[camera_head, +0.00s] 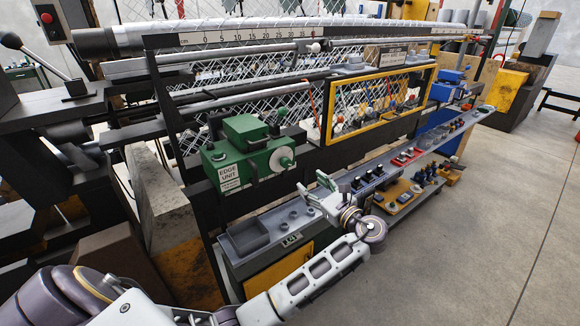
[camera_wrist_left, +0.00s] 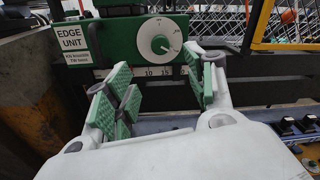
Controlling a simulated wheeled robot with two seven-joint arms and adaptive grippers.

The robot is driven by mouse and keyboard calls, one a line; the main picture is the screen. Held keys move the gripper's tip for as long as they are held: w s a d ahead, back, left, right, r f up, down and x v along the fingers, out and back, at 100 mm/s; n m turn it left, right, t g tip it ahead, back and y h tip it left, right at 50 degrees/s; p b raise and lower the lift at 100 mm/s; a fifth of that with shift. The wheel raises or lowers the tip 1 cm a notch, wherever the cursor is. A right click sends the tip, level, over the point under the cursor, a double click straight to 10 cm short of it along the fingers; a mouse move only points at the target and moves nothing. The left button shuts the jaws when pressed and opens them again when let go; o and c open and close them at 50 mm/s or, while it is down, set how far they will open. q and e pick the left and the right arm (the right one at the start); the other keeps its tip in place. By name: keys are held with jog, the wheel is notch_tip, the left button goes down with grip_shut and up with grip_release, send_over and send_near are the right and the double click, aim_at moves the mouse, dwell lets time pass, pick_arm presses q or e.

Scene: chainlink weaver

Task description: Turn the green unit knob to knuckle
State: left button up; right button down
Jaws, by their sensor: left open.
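The green edge unit (camera_head: 236,165) is mounted on the machine's front rail, with a white label reading EDGE UNIT. Its white round knob (camera_head: 286,158) is on the front face at the right. My right gripper is not in view.
A grey shelf (camera_head: 262,252) with a shallow tray and several small parts runs along the machine below the unit. A yellow frame (camera_head: 382,101) guards the mesh to the right. A ruler strip shows beneath the unit. The floor (camera_head: 480,220) at right is clear.

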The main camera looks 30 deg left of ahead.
aim_at(288, 164)
pick_arm(q)
jog(key=shift+a, duration=0.1)
jog(key=p+x, duration=0.1)
jog(key=x, duration=1.1)
jog(key=shift+w+a, duration=0.1)
jog(key=shift+a, duration=0.05)
jog(key=shift+w+a+f, duration=0.1)
jog(key=shift+w+a, duration=0.15)
jog(key=shift+a, duration=0.35)
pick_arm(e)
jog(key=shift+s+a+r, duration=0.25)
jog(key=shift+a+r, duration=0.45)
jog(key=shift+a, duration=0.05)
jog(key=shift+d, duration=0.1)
pick_arm(q)
jog(key=shift+c, duration=0.7)
jog(key=c, duration=0.9)
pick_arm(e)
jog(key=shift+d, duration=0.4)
